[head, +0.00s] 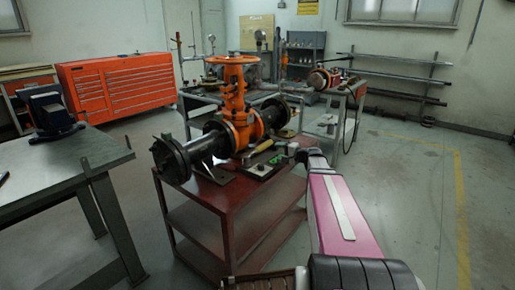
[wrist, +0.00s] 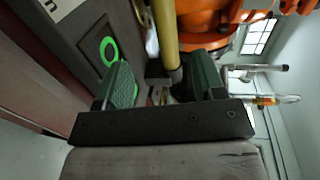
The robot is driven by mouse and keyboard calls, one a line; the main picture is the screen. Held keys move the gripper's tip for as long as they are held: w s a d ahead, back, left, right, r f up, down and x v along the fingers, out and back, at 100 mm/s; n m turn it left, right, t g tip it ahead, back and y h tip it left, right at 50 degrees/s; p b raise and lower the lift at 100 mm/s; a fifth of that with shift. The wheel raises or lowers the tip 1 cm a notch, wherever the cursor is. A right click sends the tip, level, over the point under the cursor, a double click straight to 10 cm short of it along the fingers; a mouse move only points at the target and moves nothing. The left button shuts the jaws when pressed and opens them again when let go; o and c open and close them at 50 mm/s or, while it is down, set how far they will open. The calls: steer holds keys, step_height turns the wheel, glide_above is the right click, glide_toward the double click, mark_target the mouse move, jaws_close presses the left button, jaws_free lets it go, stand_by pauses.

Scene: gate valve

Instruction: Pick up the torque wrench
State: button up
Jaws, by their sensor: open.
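My gripper (wrist: 163,88) is open, with a green-padded finger on each side. A yellow bar (wrist: 165,32) with a dark grey end runs in from the top of the wrist view and ends in line with the gap between the fingers. I cannot tell whether it is the torque wrench or whether it lies between the pads. In the head view a yellowish handle (head: 262,147) lies on the red cart (head: 213,185), just left of my gripper (head: 286,145). A small silvery piece shows beside the bar in the wrist view, partly hidden.
The orange gate valve (head: 237,110) with dark flanged pipes stands on the cart, close behind the tools; its body (wrist: 205,20) fills the top of the wrist view. A dark panel with a green ring (wrist: 108,50) lies beside the left finger. A metal workbench (head: 60,165) stands left.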

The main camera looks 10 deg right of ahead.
mark_target(264, 148)
steer(key=shift+w+a+r, duration=0.15)
steer(key=shift+w+a, duration=0.1)
steer(key=shift+w, duration=0.3)
steer(key=x, duration=1)
steer(key=shift+a, duration=0.2)
steer(key=shift+r, duration=0.1)
jaws_close()
